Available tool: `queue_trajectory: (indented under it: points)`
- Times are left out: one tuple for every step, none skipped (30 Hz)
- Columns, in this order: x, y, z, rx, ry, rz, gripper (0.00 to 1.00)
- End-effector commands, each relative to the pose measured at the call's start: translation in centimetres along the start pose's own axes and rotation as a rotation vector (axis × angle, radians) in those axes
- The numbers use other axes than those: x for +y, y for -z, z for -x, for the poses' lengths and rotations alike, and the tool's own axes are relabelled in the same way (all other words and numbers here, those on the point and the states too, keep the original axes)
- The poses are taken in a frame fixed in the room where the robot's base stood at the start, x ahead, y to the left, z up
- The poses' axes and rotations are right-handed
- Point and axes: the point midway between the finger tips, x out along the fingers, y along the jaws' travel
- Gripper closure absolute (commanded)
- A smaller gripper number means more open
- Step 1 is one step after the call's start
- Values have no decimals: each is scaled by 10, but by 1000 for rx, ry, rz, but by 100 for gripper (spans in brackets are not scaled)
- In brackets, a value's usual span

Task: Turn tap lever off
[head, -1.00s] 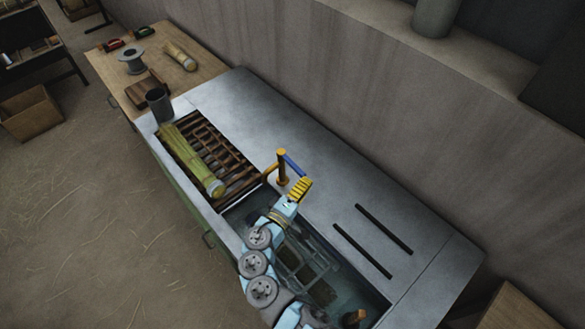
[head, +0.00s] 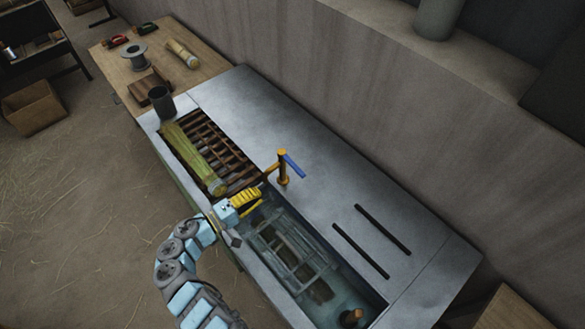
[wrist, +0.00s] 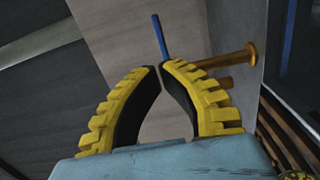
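The brass tap (head: 283,168) stands at the back rim of the sink, its spout pointing left in the head view. Its blue lever (head: 294,165) slants down to the right from the tap's top. In the wrist view the lever (wrist: 161,38) shows as a thin blue bar just beyond my fingertips, with the brass tap body (wrist: 222,62) to its right. My gripper (head: 261,196) is over the near left part of the sink, in front of the tap and apart from the lever. Its yellow fingers bow inward, tips almost meeting, with nothing between them.
The sink basin (head: 345,275) holds water, a wire rack and an orange-brown peg (head: 351,317). A straw bundle (head: 190,158) lies on the slatted wooden grate left of the tap. A dark cup (head: 161,101) stands on the left counter. The metal counter right of the tap is clear.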

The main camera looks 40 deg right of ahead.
Motion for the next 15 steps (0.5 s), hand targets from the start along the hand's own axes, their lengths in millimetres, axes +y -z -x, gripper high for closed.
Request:
queue_trajectory:
  points:
    - [4, 4, 8, 3, -1, 3, 100]
    - [5, 6, 12, 4, -3, 4, 100]
    - [7, 7, 15, 5, -5, 5, 100]
    - [8, 8, 17, 5, -6, 5, 100]
    - [8, 8, 18, 6, -7, 6, 100]
    - [8, 9, 18, 6, -8, 7, 100]
    - [8, 9, 17, 6, -8, 8, 100]
    - [8, 9, 15, 6, -8, 8, 100]
    - [9, 9, 12, 6, -8, 8, 100]
    - [9, 8, 9, 6, -8, 8, 100]
    - [9, 8, 5, 5, -8, 9, 100]
    - [9, 8, -1, 4, -8, 9, 100]
    - [9, 8, -5, 3, -8, 9, 100]
    - [9, 8, -10, 3, -8, 9, 100]
    - [9, 7, -17, 2, -9, 10, 100]
